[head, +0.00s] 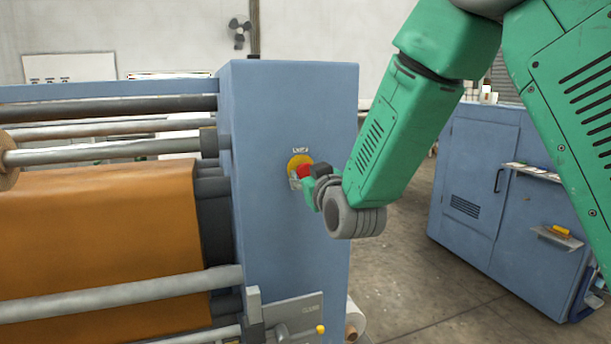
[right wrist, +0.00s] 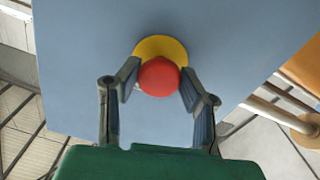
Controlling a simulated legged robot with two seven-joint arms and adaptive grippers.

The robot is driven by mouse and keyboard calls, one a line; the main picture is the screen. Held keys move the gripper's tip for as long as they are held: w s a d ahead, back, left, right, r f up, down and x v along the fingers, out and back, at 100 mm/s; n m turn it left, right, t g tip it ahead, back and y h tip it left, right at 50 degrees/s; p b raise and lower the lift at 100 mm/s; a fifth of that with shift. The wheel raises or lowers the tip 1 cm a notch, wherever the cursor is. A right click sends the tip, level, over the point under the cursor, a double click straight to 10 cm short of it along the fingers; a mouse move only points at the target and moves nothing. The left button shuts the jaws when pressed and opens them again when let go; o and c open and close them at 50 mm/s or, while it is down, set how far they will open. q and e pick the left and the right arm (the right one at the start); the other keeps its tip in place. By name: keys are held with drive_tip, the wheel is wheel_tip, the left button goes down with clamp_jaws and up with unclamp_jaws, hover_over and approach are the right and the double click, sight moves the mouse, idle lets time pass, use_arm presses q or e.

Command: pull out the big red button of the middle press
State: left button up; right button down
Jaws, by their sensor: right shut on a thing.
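The big red button (head: 305,171) sits on a yellow round plate (head: 297,160) on the side face of the blue press housing (head: 290,100) in the head view. In the right wrist view the red button (right wrist: 158,77) is round, with the yellow plate (right wrist: 160,48) behind it. My right gripper (head: 306,182) is at the button, with one finger on each side of it. In the right wrist view its fingers (right wrist: 159,82) are shut on the button. The arm partly hides the gripper in the head view. My left gripper is not in view.
An orange sheet (head: 110,250) and grey rollers (head: 110,155) lie left of the housing. A lower panel with levers (head: 290,318) juts out below the button. A blue cabinet (head: 500,190) with small shelves stands at the right. Floor between them is mostly clear.

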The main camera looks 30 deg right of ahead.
drive_tip(key=c, duration=1)
unclamp_jaws()
drive_tip(key=shift+w, duration=0.1)
drive_tip(key=shift+s, duration=0.2)
drive_tip(key=v, duration=0.7)
drive_tip(key=shift+s, duration=0.1)
